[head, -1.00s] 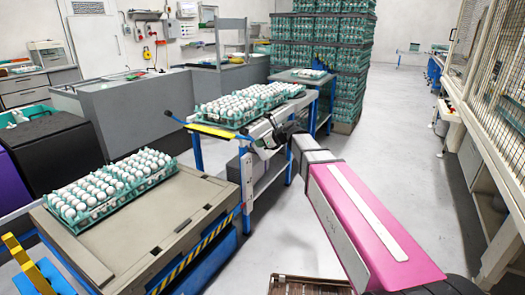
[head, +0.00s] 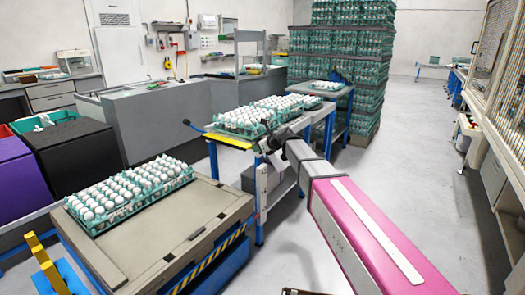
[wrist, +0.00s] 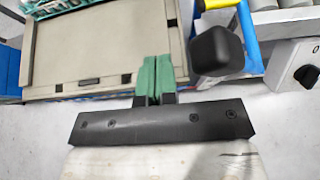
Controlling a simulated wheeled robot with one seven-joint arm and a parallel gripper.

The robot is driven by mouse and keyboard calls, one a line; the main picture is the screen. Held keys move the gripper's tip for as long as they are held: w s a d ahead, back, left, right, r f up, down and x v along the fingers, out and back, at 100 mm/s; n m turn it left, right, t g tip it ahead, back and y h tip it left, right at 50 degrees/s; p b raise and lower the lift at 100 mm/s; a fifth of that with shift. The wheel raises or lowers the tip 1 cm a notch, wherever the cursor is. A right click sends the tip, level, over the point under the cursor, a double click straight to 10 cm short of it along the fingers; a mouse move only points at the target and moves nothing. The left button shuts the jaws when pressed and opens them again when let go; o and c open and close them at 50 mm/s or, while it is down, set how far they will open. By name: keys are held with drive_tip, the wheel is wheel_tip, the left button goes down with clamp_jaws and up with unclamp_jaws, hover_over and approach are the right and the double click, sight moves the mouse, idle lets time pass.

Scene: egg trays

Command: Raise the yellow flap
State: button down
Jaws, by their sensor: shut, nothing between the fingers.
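The yellow flap (head: 228,141) is at the near left end of the blue-legged table with the egg trays, and looks low and sloping in the head view. A lever with a black knob (head: 187,122) sticks out left of the flap; the knob (wrist: 216,50) looms large in the wrist view, right of my fingers. My gripper (wrist: 154,68) has green fingers shut together with nothing between them. They look apart from the knob. In the head view my wrist partly hides the fingers.
A beige-topped platform (head: 190,232) with an egg tray (head: 128,194) stands at the near left. More egg trays (head: 242,121) lie on the blue-legged table. Stacked green crates (head: 345,70) stand behind. A control box (wrist: 297,66) is at right in the wrist view. Floor at right is clear.

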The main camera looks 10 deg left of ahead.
drive_tip(key=shift+w, duration=0.1)
drive_tip(key=w+d, duration=0.5)
drive_tip(key=w, duration=0.7)
drive_tip(key=shift+w+d, duration=0.15)
drive_tip(key=shift+w, duration=0.25)
idle(0.6)
drive_tip(key=s+d, duration=0.5)
drive_tip(key=d, duration=0.3)
drive_tip(key=shift+s+d, duration=0.25)
drive_tip(key=shift+s, duration=0.1)
idle(0.3)
